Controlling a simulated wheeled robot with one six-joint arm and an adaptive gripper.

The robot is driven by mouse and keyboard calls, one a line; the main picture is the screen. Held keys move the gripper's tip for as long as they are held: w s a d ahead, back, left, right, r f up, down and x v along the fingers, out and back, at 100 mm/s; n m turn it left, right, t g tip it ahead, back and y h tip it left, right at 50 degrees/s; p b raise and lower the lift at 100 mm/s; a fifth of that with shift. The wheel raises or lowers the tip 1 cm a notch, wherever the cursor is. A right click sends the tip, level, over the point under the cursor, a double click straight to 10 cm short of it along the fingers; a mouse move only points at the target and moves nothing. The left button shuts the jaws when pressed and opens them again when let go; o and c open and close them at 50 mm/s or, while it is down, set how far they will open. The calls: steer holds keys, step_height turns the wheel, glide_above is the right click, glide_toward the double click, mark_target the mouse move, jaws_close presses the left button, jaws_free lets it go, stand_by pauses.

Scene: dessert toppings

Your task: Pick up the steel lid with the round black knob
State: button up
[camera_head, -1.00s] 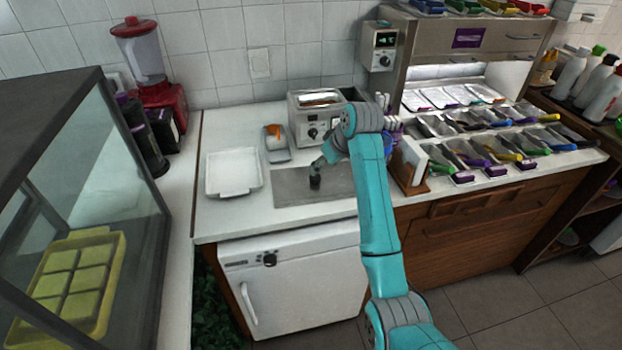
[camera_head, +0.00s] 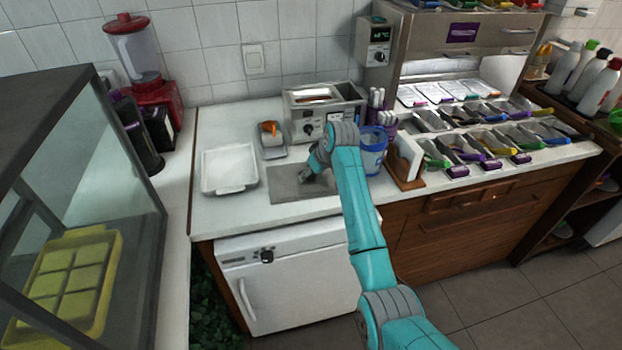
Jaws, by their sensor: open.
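I cannot clearly make out the steel lid or its round black knob. A flat grey rectangle (camera_head: 285,186) lies on the white counter, and I cannot tell whether it is a mat or a lid. My gripper (camera_head: 306,177) is open, small in view, and low over the middle of this grey rectangle. My wrist and arm hide the rectangle's right part. I cannot see whether the fingers touch anything. A steel appliance (camera_head: 308,130) with black dials and an open top stands just behind my gripper.
A blue tub (camera_head: 372,160) and a wooden-based holder (camera_head: 408,184) stand right of my arm. Counter space between tray and front edge (camera_head: 225,215) is free.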

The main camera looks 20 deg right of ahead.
jaws_close()
steer(key=shift+r, duration=0.15)
